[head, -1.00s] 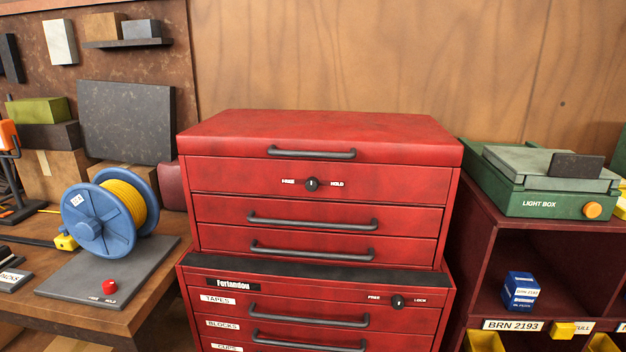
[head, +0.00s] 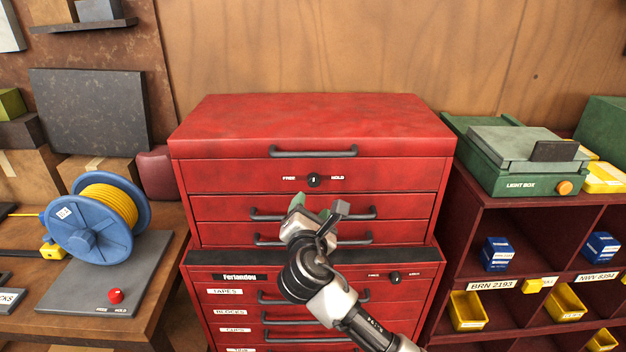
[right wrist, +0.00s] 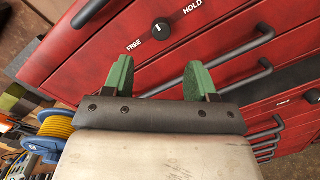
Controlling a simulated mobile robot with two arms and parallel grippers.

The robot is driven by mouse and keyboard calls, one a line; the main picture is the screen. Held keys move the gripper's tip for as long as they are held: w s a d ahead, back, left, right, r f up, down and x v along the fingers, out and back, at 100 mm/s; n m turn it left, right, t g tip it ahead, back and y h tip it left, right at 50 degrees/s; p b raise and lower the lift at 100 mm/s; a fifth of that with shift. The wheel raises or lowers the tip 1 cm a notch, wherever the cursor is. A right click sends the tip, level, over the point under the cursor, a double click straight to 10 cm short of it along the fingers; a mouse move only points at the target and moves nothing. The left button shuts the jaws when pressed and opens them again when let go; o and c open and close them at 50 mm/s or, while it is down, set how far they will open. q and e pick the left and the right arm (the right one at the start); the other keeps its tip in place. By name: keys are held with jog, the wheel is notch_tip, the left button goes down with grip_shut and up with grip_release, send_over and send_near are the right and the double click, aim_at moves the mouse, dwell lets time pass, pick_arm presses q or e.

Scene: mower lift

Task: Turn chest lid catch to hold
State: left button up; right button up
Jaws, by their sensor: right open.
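The red tool chest (head: 230,176) stands with its lid (head: 310,122) down. The lid catch is a small round black knob (head: 313,180) on the top front panel, between the words FREE and HOLD. Its pale mark looks upright in the head view. The knob also shows in the right wrist view (right wrist: 161,29), beyond my fingers. My right gripper (head: 319,206) is open and empty, in front of the upper drawers and below the knob. Its green fingers (right wrist: 153,80) are spread apart, not touching the knob. My left gripper is not in view.
Drawer handles (head: 311,151) stick out of the chest front. A second knob (head: 394,278) sits on the lower cabinet. A blue cable reel (head: 92,232) stands on the left bench. A green light box (head: 521,178) sits on the right shelf unit.

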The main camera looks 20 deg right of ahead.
aim_at(313, 183)
jog(key=p+x, duration=0.1)
jog(key=x, duration=0.9)
jog(key=shift+f+p, duration=0.15)
jog(key=shift+p, duration=0.25)
jog(key=c, duration=0.9)
